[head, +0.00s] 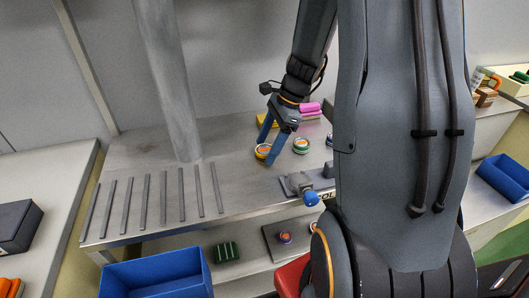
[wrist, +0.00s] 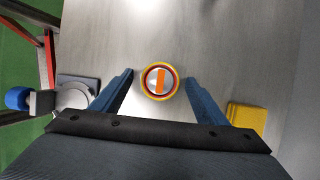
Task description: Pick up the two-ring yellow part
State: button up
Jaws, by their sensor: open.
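The two-ring yellow part (head: 262,152) is a small round piece on the grey metal table. In the wrist view the yellow part (wrist: 160,80) shows a yellow outer ring, a red ring inside it and a pale centre crossed by an orange bar. My gripper (head: 264,150) is open, with its blue fingers pointing down at the part. In the wrist view the part lies centred between the fingertips of my gripper (wrist: 160,76), with a gap on each side. I cannot tell exactly how high the tips are above the table.
A green-and-white round part (head: 301,146) stands close to the right. A yellow block (wrist: 246,119) and pink pieces (head: 309,107) lie behind. A grey fixture with a blue knob (head: 311,198) is at the front edge. Slotted table on the left is clear; a blue bin (head: 155,278) stands below.

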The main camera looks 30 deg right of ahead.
jog(key=c, duration=1.5)
